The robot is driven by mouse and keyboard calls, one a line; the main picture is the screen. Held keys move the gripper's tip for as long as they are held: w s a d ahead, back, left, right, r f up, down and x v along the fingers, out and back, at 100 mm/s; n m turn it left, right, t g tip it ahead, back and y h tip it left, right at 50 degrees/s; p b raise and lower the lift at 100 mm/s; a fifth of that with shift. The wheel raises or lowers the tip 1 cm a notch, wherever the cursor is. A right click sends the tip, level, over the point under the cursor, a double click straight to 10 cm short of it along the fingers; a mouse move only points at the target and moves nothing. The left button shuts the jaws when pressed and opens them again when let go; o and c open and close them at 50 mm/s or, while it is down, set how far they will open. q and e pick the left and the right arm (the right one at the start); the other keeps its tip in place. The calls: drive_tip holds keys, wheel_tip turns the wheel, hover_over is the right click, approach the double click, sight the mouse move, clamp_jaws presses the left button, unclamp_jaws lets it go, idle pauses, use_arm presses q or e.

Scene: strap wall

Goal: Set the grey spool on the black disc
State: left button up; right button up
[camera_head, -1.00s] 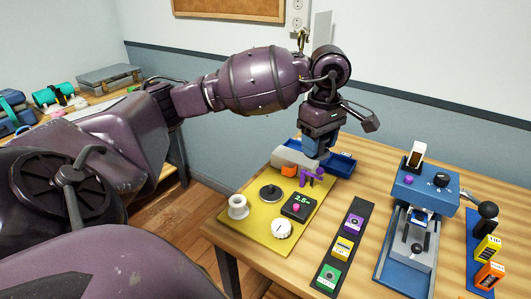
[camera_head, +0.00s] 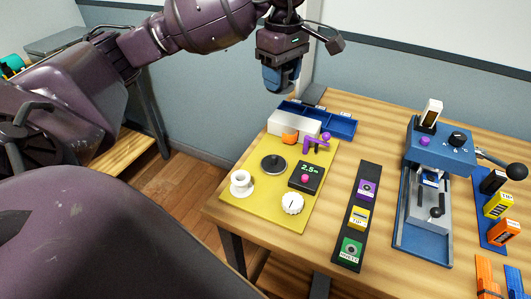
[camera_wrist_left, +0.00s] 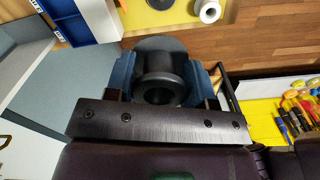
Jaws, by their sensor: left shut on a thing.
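The grey spool (camera_wrist_left: 160,78) is dark grey, with a round flange and a hollow core. It sits between the blue fingers of my left gripper (camera_wrist_left: 165,82) in the left wrist view. In the head view my left gripper (camera_head: 281,82) is raised in the air, above and behind the blue tray; the spool is hard to make out there. The black disc (camera_head: 273,165) lies on the yellow mat (camera_head: 262,206) with a short post at its middle and nothing on it. A bit of it shows at the top edge of the left wrist view (camera_wrist_left: 160,4). My right gripper is not in view.
A white spool (camera_head: 241,184) stands left of the disc. A blue tray (camera_head: 340,127) is behind; a blue press (camera_head: 440,150) stands right.

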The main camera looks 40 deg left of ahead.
sight(275, 156)
use_arm(q)
drive_tip(key=f, duration=0.6)
drive_tip(key=f+b, duration=0.1)
drive_tip(key=f, duration=1.3)
drive_tip(key=shift+s+a, duration=0.25)
drive_tip(key=shift+a, duration=0.1)
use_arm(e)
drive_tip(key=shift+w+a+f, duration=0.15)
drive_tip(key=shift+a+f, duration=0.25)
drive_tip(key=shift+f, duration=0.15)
use_arm(q)
drive_tip(key=shift+f, duration=0.1)
drive_tip(key=shift+f+b, duration=0.35)
drive_tip(key=shift+b, duration=0.1)
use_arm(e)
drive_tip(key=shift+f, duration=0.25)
use_arm(q)
drive_tip(key=shift+f, duration=0.15)
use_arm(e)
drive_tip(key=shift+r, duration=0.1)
